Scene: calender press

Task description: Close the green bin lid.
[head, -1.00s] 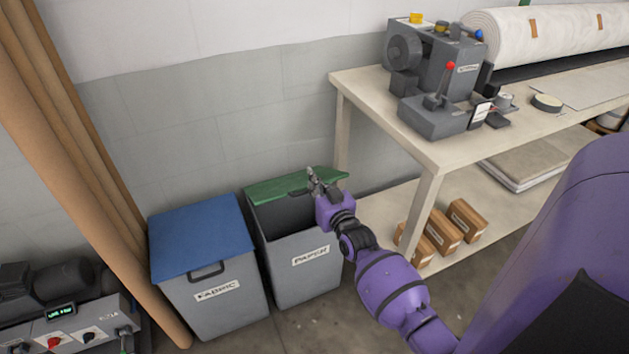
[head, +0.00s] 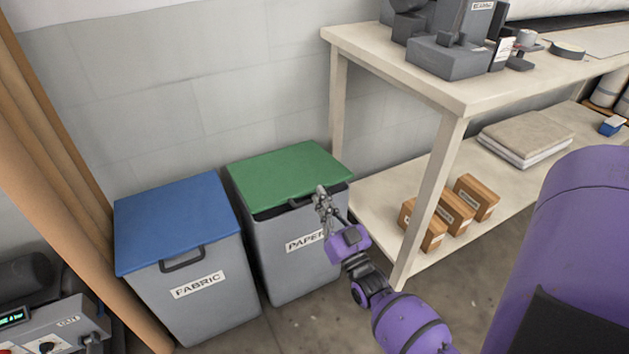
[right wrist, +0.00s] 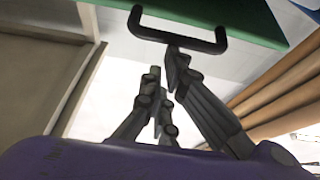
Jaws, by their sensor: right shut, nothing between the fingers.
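The green lid (head: 285,168) lies over the grey bin labelled PAPER (head: 278,262), slightly raised at its front, where a thin dark gap shows under the edge. My right gripper (head: 322,192) is shut and empty at the lid's front edge, beside its dark handle. In the right wrist view the dark handle (right wrist: 180,42) hangs from the green lid (right wrist: 235,18), right by my fingertips (right wrist: 166,75); I cannot tell whether they touch. My left gripper is not in view.
A blue-lidded bin labelled FABRIC (head: 195,295) stands to the left. A workbench (head: 455,90) with machines on top and small brown boxes (head: 452,212) on its lower shelf stands to the right. Brown upright rolls (head: 50,150) are at the left.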

